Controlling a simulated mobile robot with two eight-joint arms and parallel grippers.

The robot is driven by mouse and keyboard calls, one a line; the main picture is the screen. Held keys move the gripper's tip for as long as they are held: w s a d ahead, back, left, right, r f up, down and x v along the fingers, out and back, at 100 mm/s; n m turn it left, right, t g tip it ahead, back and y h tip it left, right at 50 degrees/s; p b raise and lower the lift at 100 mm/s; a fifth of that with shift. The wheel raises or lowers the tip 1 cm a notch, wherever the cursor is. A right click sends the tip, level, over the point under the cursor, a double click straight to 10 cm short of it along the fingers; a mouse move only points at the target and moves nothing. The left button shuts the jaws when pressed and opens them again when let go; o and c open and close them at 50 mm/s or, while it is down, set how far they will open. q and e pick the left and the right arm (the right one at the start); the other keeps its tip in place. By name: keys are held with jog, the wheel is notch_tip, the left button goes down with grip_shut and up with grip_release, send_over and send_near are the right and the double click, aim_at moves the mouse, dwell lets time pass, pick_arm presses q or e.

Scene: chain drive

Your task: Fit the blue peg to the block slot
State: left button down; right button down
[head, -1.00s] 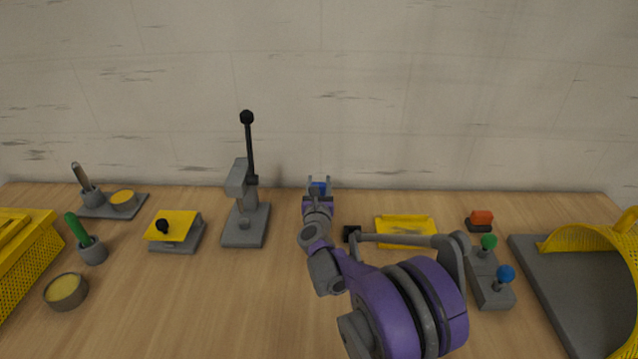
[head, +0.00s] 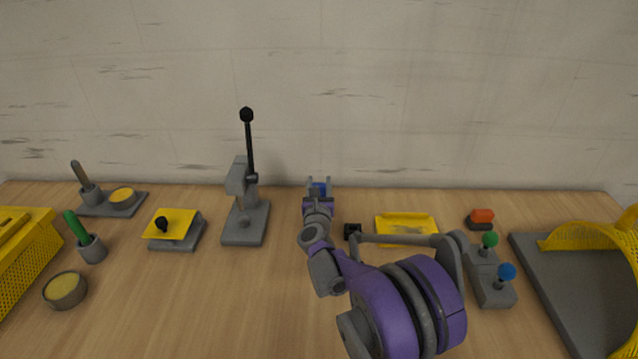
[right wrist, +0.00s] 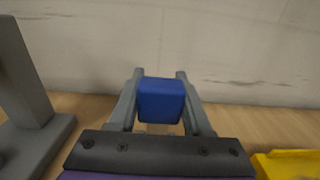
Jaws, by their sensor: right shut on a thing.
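My right gripper (head: 319,184) is near the back edge of the table, to the right of the grey lever press. It is shut on the blue peg (head: 318,188), which shows only as a small blue patch between the fingers. In the right wrist view the peg (right wrist: 160,100) is a blue block with rounded edges, with a grey finger on each side. Its lower end is hard to make out. I cannot pick out a slotted block; my right arm hides part of the table. My left gripper is not in view.
The grey lever press (head: 246,222) stands left of my right arm. A yellow tray (head: 407,229), a small black block (head: 352,231) and a grey joystick base (head: 490,288) lie to its right. The wall (head: 400,100) rises close behind. The table's middle left is clear.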

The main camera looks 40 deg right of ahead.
jog(key=shift+f+b, duration=1.2)
jog(key=shift+f, duration=0.85)
jog(key=shift+c, duration=1.3)
grip_release()
jog(key=shift+s, duration=0.1)
jog(key=v, duration=1)
jog(key=shift+s+a, duration=0.25)
jog(key=shift+a, duration=0.05)
